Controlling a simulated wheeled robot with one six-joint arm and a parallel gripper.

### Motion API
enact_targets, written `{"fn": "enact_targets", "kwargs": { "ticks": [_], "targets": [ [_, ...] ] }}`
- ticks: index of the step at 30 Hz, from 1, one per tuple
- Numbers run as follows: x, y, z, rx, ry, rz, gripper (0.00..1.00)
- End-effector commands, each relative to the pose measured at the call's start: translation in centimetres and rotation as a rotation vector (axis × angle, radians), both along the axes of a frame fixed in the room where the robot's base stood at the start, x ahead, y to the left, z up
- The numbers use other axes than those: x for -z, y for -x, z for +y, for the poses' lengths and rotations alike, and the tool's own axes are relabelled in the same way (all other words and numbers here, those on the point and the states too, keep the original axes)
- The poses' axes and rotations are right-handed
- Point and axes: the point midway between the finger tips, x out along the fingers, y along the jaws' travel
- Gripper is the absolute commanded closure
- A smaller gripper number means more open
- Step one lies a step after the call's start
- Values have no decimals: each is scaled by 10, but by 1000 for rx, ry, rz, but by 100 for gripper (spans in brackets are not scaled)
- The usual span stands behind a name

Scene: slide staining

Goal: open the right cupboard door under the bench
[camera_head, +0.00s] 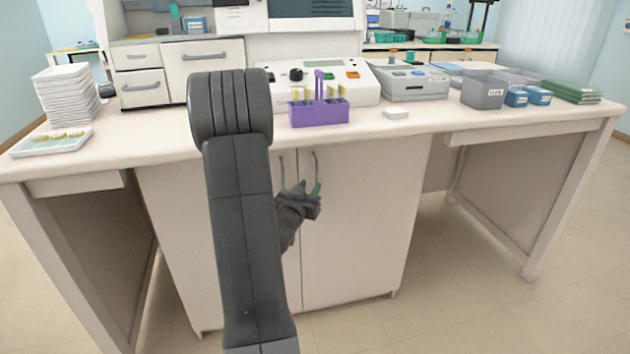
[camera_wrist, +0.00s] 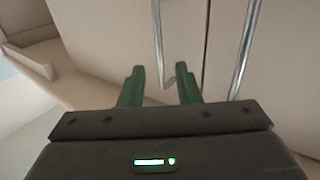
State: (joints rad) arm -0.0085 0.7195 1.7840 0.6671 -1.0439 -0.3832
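The right cupboard door (camera_head: 360,235) under the bench is closed, flush beside the left door (camera_head: 185,230). Its upright metal bar handle (camera_head: 316,168) is near the middle seam; it also shows in the wrist view (camera_wrist: 158,40). My gripper (camera_head: 311,188) is in front of the doors at this handle. In the wrist view its two green fingers (camera_wrist: 160,72) are apart, with the handle lying in the gap between them. I cannot tell how deep the handle sits between the fingertips. The left door's handle (camera_head: 283,172) is outside the fingers, and shows at right in the wrist view (camera_wrist: 245,45).
The bench top (camera_head: 420,118) overhangs the doors. A purple slide rack (camera_head: 320,113) stands near its front edge, with a white tray stack (camera_head: 68,95) at left and grey containers (camera_head: 483,92) at right. The floor (camera_head: 450,310) in front of the right door is clear.

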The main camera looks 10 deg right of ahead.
Motion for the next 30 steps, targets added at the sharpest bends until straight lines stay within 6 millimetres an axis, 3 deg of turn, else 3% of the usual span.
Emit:
{"fn": "enact_targets", "kwargs": {
  "ticks": [3, 9, 21, 26, 30],
  "targets": [
    [0, -20, -13, 2, 0, -2, 70],
    [0, -41, -25, 0, -1, -1, 70],
    [0, -47, -29, -1, 0, 0, 70],
    [0, -47, -29, -1, 0, 0, 100],
    [0, -47, -29, -1, 0, 0, 100]
  ]
}}
